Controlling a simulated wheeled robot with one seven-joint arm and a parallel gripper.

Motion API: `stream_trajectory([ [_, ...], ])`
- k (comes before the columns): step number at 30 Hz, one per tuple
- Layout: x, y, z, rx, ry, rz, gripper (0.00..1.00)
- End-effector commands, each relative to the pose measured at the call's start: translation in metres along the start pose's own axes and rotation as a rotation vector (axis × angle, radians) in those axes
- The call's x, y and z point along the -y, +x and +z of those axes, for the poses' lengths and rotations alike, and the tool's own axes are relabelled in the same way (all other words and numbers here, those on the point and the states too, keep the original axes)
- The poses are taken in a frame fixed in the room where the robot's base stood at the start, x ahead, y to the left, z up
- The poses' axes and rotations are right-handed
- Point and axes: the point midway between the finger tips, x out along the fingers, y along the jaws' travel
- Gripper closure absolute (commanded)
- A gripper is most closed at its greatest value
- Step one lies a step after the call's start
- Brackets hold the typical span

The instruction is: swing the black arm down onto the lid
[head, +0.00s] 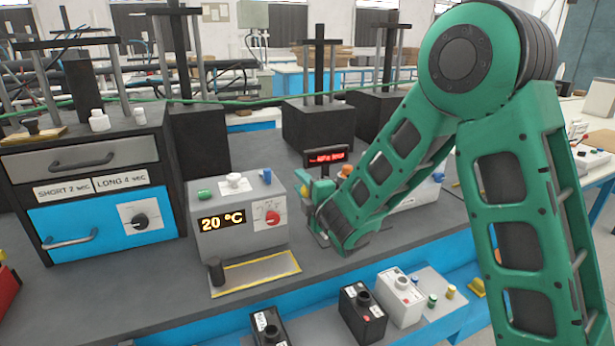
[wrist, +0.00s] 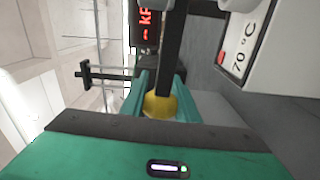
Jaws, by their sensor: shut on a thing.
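The black arm (wrist: 174,50) shows in the wrist view as a dark bar running down from the top edge to my gripper (wrist: 160,92). My teal fingers are shut on its end, on either side of it. A yellow rounded piece (wrist: 160,105) sits at that end, between the fingers. In the head view my gripper (head: 316,190) is at the right of the grey 20 °C box, below a red-lit display. My own arm covers much of that spot, and I cannot make out the lid in either view.
The 20 °C box (head: 238,218) stands left of my gripper. The red-lit display (head: 325,157) also shows in the wrist view (wrist: 145,22). A 70 °C box (wrist: 250,45) is close on the right there. Small boxes (head: 362,312) line the front. A drawer cabinet (head: 90,185) stands left.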

Motion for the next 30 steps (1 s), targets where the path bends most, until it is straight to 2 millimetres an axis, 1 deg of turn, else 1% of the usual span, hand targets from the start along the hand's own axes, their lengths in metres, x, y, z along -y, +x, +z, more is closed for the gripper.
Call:
stream_trajectory([
  [3, 0.007, 0.002, 0.003, 0.004, -0.030, 0.001, 1.00],
  [9, 0.013, 0.002, 0.004, 0.006, -0.059, 0.002, 1.00],
  [25, 0.018, 0.002, 0.008, 0.011, -0.072, -0.005, 1.00],
  [26, 0.018, 0.002, 0.008, 0.011, -0.072, -0.006, 0.65],
  [27, 0.018, 0.002, 0.008, 0.011, -0.071, -0.006, 0.55],
  [28, 0.018, 0.001, 0.008, 0.011, -0.071, -0.006, 0.53],
  [30, 0.017, 0.001, 0.007, 0.009, -0.070, -0.004, 0.53],
])
